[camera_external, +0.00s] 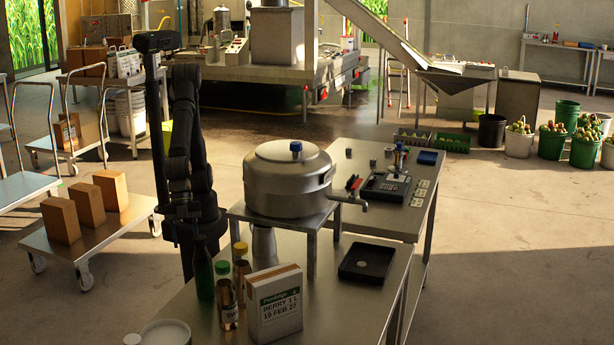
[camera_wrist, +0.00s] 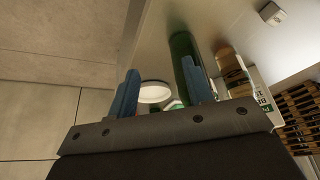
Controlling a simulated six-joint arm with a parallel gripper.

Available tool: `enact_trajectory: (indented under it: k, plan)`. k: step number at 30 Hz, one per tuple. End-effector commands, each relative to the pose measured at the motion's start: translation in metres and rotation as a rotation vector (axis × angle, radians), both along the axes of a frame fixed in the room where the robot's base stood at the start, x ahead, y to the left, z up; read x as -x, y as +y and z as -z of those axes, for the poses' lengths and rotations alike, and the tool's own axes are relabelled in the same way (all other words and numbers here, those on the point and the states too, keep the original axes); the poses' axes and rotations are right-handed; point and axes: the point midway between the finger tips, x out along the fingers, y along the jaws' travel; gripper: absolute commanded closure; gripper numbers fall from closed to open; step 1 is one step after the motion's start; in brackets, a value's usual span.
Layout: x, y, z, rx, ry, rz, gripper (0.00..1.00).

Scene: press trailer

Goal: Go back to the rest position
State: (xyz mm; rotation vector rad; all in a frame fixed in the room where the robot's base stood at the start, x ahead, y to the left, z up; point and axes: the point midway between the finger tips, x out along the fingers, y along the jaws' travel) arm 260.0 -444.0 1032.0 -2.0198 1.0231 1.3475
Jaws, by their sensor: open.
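My gripper shows in the wrist view (camera_wrist: 160,68) with its two blue fingers apart and nothing between them. In the external view my dark arm stands folded at the left of the front table, and the gripper is too dark there to make out clearly. A green bottle (camera_wrist: 186,55) lies beyond the right finger in the wrist view. A white round dish (camera_wrist: 154,92) shows between the fingers, farther off. In the external view the green bottle (camera_external: 204,273) and the dish (camera_external: 166,333) stand on the front table.
Brown bottles (camera_external: 228,303), a carton (camera_external: 275,304) and a black tray (camera_external: 367,262) are on the table (camera_external: 335,310). A steel vessel (camera_external: 290,180) with a tap stands on a raised stand. A trolley with boxes (camera_external: 92,240) is at the left. Open floor lies at the right.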

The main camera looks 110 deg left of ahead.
Motion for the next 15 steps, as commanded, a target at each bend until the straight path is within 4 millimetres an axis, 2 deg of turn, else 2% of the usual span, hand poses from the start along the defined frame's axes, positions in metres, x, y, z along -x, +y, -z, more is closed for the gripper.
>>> enact_trajectory:
  k: [15]
  plan:
    - [-0.005,-0.027,-0.046,0.002,0.001,0.254,0.54]
